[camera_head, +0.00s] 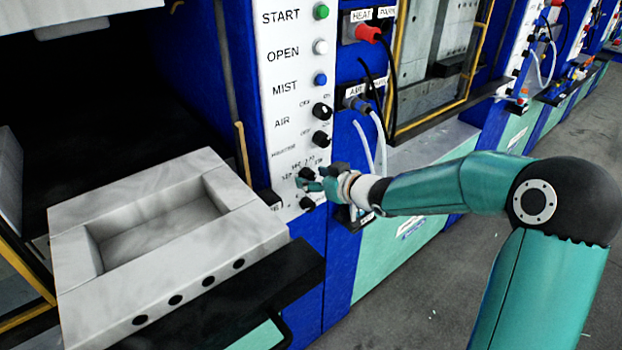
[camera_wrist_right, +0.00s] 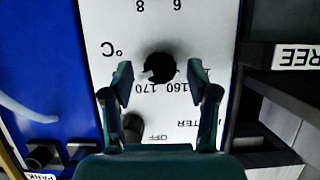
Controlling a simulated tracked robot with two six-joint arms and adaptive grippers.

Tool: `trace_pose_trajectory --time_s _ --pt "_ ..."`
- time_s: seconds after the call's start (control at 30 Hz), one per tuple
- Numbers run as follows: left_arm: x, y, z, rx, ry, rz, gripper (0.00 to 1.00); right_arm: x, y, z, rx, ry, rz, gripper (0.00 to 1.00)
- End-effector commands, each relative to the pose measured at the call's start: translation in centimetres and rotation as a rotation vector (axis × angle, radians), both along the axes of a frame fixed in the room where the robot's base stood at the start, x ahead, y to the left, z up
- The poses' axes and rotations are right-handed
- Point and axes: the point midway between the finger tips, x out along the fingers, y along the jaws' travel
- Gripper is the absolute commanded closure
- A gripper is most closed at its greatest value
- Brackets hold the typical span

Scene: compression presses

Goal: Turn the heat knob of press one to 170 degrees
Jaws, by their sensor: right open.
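Press one's white control panel (camera_head: 275,90) stands at centre in the head view. The heat knob (camera_wrist_right: 160,67) is black and round, with °C and the numbers 160 and 170 printed around it in the wrist view, where the print is upside down. A pale mark shows at its left edge; I cannot read its exact setting. My right gripper (camera_wrist_right: 160,77) is open, one finger on each side of the knob, with visible gaps. In the head view the right gripper (camera_head: 312,181) is at the panel's lower part, partly covering the dial. My left gripper is out of view.
Another black knob (camera_wrist_right: 133,125), by the OFF print, lies between my fingers' bases in the wrist view. The AIR knob (camera_head: 321,111) and coloured buttons sit higher on the panel. A grey mould block (camera_head: 240,235) stands left; hoses (camera_head: 378,140) hang right.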

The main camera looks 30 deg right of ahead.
Motion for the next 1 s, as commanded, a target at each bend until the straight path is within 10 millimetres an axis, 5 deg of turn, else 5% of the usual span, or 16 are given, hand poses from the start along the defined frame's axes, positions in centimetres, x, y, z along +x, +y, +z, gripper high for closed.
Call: trace_pose_trajectory --time_s 0.43,0.8,1.0 --pt "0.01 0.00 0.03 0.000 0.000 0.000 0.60 0.96 0.05 -0.41 0.001 0.000 -0.001 0.41" --pt "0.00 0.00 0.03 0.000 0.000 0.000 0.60 0.92 0.03 -0.42 0.001 0.000 -0.001 1.00" --pt "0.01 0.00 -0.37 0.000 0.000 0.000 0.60 0.93 0.16 -0.54 -0.007 -0.002 0.001 1.00"
